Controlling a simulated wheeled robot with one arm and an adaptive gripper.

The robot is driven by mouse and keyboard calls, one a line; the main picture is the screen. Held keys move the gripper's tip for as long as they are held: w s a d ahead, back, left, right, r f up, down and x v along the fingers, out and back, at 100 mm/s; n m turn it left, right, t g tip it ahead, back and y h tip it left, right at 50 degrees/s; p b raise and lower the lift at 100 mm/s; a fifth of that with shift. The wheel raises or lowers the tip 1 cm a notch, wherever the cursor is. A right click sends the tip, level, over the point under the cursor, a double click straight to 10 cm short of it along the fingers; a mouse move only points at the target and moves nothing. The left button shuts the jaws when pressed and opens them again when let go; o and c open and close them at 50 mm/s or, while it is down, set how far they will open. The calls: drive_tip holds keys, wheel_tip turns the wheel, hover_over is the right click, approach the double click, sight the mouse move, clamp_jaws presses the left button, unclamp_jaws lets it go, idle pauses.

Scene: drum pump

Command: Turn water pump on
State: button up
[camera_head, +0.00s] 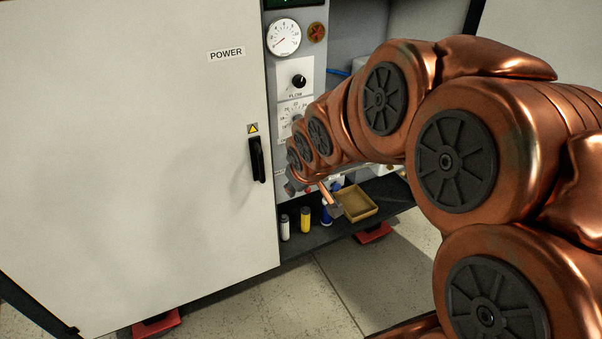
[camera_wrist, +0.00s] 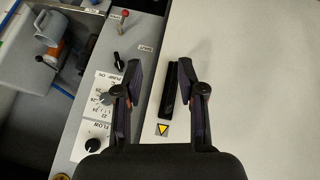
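In the wrist view, a small black switch (camera_wrist: 118,60) sits on the grey control panel by a "PUMP ON" label (camera_wrist: 104,76). It is left of my gripper (camera_wrist: 161,75), whose two dark fingers are spread and empty. The black door handle (camera_wrist: 171,90) shows between the fingers, beside the right one; I cannot tell how far below them it is. It also shows in the head view (camera_head: 257,160). In the head view, my copper arm reaches to the panel and hides the pump switch and most of the gripper.
The white "POWER" cabinet door (camera_head: 140,140) fills the left. The panel carries a gauge (camera_head: 283,38), a FLOW knob (camera_head: 299,81) and a red-tipped lever (camera_wrist: 123,18). A low shelf holds a yellow tray (camera_head: 358,208) and small bottles (camera_head: 305,220).

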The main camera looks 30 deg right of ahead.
drive_tip(key=w+d+f+n+t+b, duration=0.3)
drive_tip(key=w+d+f+t+b, duration=0.95)
drive_tip(key=b, duration=1.25)
drive_tip(key=w+d+b, duration=0.2)
drive_tip(key=w, duration=0.8)
drive_tip(key=shift+d+r+g, duration=0.15)
drive_tip(key=shift+d+g, duration=0.2)
drive_tip(key=shift+g, duration=0.1)
clamp_jaws()
